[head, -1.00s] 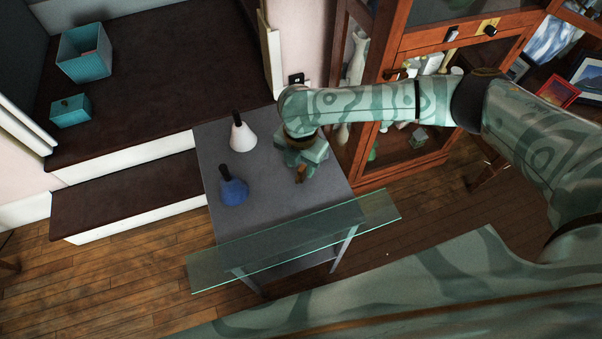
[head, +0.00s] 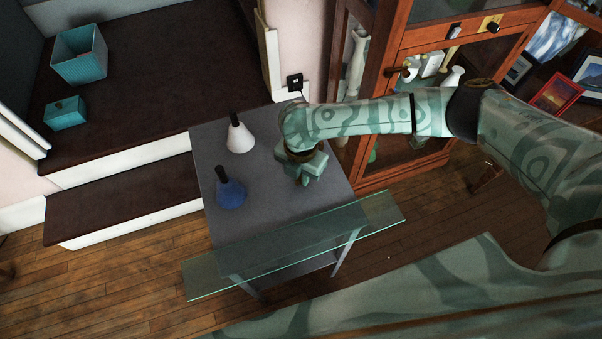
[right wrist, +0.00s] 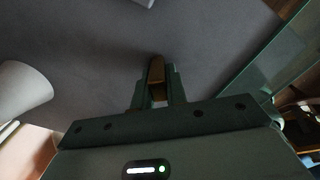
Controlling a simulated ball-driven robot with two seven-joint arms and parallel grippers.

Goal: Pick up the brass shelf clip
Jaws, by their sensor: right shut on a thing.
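The brass shelf clip (right wrist: 156,72) shows in the right wrist view as a small brown-gold piece between the two fingers. My right gripper (right wrist: 158,88) is shut on it. In the head view my right gripper (head: 303,178) points down over the grey table (head: 270,205), towards its right side. The clip is mostly hidden by the gripper there. I cannot tell whether the clip still touches the table top. My left gripper is in neither view.
A white bell-shaped bottle (head: 240,136) and a blue one (head: 230,190) stand on the table, left of my gripper. A glass shelf (head: 290,250) lies across the table's front edge and overhangs both sides. A wooden glass-fronted cabinet (head: 385,45) stands behind to the right.

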